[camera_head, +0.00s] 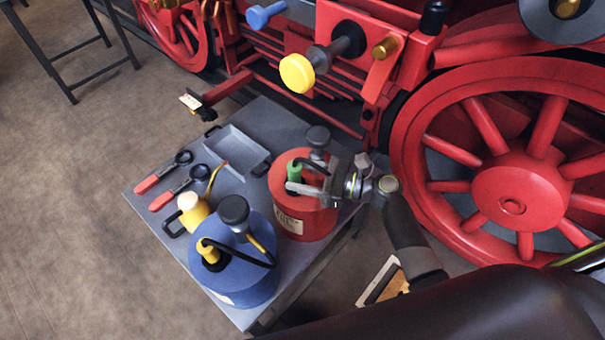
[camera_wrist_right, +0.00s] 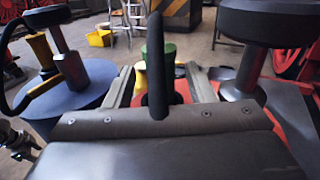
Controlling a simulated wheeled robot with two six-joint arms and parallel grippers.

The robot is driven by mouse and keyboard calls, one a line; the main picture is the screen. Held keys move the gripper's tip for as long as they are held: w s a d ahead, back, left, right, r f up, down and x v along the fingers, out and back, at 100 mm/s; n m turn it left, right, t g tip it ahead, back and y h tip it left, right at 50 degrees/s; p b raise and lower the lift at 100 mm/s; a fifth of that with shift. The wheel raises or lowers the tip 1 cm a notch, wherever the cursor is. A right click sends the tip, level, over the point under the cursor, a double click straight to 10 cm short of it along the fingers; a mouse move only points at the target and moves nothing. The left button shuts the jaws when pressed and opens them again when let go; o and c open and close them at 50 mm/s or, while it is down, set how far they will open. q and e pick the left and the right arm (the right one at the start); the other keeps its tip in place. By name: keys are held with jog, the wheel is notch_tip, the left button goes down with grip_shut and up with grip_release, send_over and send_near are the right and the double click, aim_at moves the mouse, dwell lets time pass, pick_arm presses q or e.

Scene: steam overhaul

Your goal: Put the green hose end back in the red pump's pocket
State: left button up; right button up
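The green hose end (camera_head: 294,173) stands upright at the top of the red pump (camera_head: 305,222), with its black hose curving off it. My right gripper (camera_head: 298,177) reaches in from the right over the pump, its fingers on either side of the hose end. In the right wrist view the green hose end (camera_wrist_right: 166,52) shows between the fingertips, with gaps on both sides, so the gripper looks open. The black hose crosses in front of it. The hose end's lower part and the pocket are mostly hidden, so I cannot tell how it is seated. My left gripper is out of view.
A blue pump (camera_head: 235,285) with a yellow hose end stands close on the left. A yellow oil can (camera_head: 192,213), red-handled tools (camera_head: 160,200) and a grey tray (camera_head: 236,150) share the table (camera_head: 140,190). The locomotive's red wheel (camera_head: 510,195) is close on the right.

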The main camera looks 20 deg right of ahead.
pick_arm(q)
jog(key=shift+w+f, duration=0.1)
pick_arm(e)
jog(key=shift+s+f, duration=0.2)
jog(key=shift+f, duration=0.35)
jog(key=shift+s+d, duration=0.2)
jog(key=shift+d, duration=0.25)
pick_arm(q)
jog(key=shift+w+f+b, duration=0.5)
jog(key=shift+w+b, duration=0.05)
jog(key=shift+b, duration=0.35)
pick_arm(e)
jog(key=shift+r+v, duration=0.15)
jog(key=shift+v, duration=2.55)
jog(key=shift+r+v, duration=0.2)
jog(key=shift+v, duration=2.5)
jog(key=shift+r+v, duration=0.15)
jog(key=shift+v, duration=2.6)
jog(key=shift+w, duration=0.1)
